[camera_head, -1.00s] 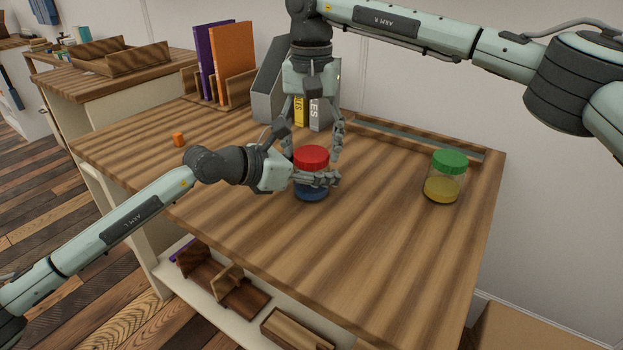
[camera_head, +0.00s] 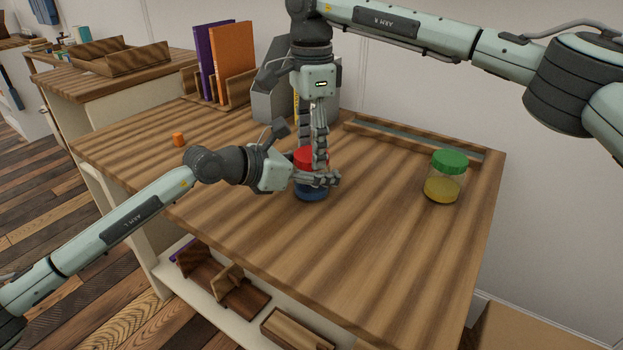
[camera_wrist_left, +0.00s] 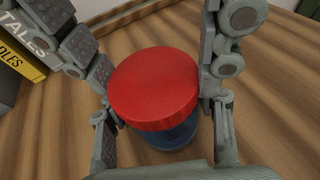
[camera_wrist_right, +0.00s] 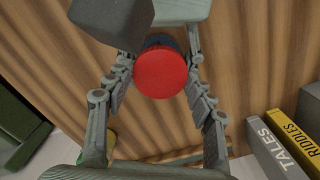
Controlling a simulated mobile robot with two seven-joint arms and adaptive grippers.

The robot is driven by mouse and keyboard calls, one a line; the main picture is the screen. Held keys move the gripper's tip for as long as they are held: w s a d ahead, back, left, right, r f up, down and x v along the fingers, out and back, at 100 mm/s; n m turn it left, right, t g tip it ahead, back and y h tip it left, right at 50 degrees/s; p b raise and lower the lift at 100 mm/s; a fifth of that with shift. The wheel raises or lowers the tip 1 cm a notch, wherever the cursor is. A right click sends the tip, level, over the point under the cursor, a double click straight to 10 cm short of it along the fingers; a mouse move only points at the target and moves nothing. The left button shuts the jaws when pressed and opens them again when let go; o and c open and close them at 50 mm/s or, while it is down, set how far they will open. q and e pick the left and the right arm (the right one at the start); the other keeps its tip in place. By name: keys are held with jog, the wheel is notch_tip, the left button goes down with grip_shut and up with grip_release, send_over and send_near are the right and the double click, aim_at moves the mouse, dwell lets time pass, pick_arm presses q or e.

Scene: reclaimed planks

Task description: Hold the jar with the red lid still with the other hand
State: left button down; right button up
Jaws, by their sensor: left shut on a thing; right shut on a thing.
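The jar with the red lid (camera_head: 303,156) stands upright on the plank table, with blue contents (camera_head: 311,194) low in its clear body. My left gripper (camera_head: 322,180) comes in from the left and is shut around the jar's body below the lid. My right gripper (camera_head: 314,163) points down from above and is shut on the red lid, hiding part of it. The lid fills the middle of the left wrist view (camera_wrist_left: 155,88), with fingers on both sides. It also shows between my right fingers in the right wrist view (camera_wrist_right: 161,74).
A green-lidded jar (camera_head: 444,177) with yellow contents stands at the right of the table (camera_head: 400,255). A small orange block (camera_head: 178,139) lies at the left. Orange (camera_head: 233,62) and purple (camera_head: 207,62) books and a grey file holder (camera_head: 268,85) stand at the back. The front right is clear.

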jog(key=m, duration=0.7)
jog(key=shift+m, duration=0.4)
jog(key=m, duration=0.4)
jog(key=shift+m, duration=0.3)
jog(key=m, duration=1.1)
jog(key=shift+f, duration=0.1)
jog(key=o, duration=1.3)
jog(key=shift+r, duration=2.3)
